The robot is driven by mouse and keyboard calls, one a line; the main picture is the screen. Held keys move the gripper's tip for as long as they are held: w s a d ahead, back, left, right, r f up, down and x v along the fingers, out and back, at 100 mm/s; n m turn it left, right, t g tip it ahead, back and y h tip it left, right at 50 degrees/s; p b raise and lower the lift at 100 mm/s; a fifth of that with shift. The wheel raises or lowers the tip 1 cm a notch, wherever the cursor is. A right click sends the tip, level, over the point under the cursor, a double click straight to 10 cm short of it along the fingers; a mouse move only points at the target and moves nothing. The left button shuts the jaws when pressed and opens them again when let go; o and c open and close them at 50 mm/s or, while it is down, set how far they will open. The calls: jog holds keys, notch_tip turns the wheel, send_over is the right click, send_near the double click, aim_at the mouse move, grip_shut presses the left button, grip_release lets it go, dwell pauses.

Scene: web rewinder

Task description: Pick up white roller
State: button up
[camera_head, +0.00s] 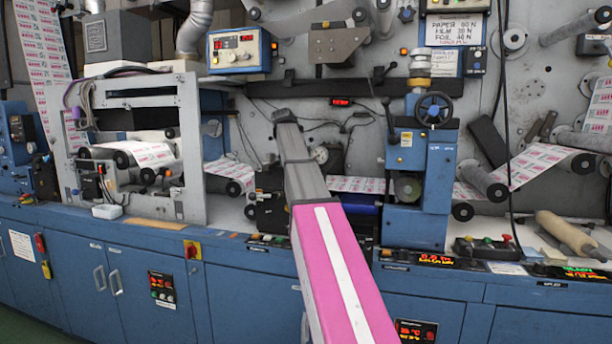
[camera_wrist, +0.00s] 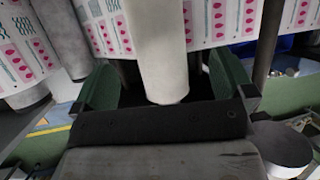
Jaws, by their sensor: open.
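In the wrist view, a plain white roller (camera_wrist: 155,45) runs from the top edge down to the middle of the picture. My gripper (camera_wrist: 163,75) is open, with one green-faced finger to the left of the roller and one to the right. The roller's near end lies between the fingers, just in front of the dark palm. Gaps show on both sides, and I cannot tell whether the end touches the palm. In the head view, my pink and grey arm reaches to the machine; I cannot make out the gripper or this roller there.
Printed web (camera_wrist: 225,20) hangs behind the roller, and a grey roller (camera_wrist: 55,40) stands at the left. A dark round end (camera_wrist: 282,145) is close at the lower right. In the head view, a blue handwheel unit (camera_head: 422,165) stands right of my arm and a grey frame (camera_head: 190,150) left.

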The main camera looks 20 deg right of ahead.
jog(key=x, duration=0.6)
jog(key=shift+a+f, duration=0.1)
jog(key=shift+f, duration=0.2)
jog(key=shift+r, duration=0.1)
jog(key=c, duration=1.6)
